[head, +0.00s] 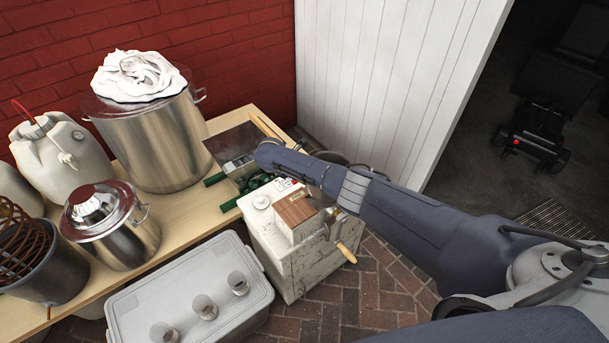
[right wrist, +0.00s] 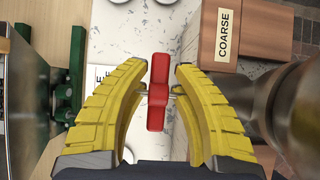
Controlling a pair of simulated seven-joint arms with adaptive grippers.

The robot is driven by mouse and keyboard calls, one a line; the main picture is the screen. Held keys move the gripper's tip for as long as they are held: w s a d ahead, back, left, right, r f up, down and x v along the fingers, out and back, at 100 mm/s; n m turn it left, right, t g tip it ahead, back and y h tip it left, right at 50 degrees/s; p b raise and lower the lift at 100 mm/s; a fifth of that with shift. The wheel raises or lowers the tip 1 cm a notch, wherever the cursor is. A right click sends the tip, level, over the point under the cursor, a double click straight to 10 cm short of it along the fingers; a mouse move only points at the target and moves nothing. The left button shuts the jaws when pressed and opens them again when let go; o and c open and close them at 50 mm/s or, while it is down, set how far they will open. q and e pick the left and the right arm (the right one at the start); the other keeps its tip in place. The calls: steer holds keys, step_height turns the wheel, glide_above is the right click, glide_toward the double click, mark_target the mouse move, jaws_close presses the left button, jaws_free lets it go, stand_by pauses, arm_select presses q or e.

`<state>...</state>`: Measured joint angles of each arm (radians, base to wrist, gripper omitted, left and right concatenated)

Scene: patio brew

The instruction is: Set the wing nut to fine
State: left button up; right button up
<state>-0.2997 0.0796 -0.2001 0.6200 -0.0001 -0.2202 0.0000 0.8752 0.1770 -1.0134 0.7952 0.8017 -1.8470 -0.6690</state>
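In the right wrist view the red wing nut (right wrist: 158,92) sits on a thin rod against a worn white surface. Its long wings run up and down the picture. My right gripper (right wrist: 160,72) has its two yellow fingers on either side of the nut, with a visible gap to each wing; it is open. A COARSE label (right wrist: 228,34) is on a brown block to the right. Another label (right wrist: 100,76) on the left is mostly hidden by a finger. In the head view my right arm reaches over the bench and hides its gripper. My left gripper is out of view.
In the head view a white cabinet (head: 310,270) carries a wooden block (head: 296,210); a wooden handle (head: 346,252) sticks out. A steel pot (head: 160,135), a smaller lidded pot (head: 125,240) and a white jug (head: 65,155) crowd the bench. A grey cooler (head: 240,315) holds three glasses.

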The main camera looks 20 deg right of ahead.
steer(key=shift+r, duration=0.15)
steer(key=v, duration=1.1)
steer(key=shift+a+r, duration=0.25)
steer(key=shift+a, duration=0.05)
steer(key=shift+s, duration=0.1)
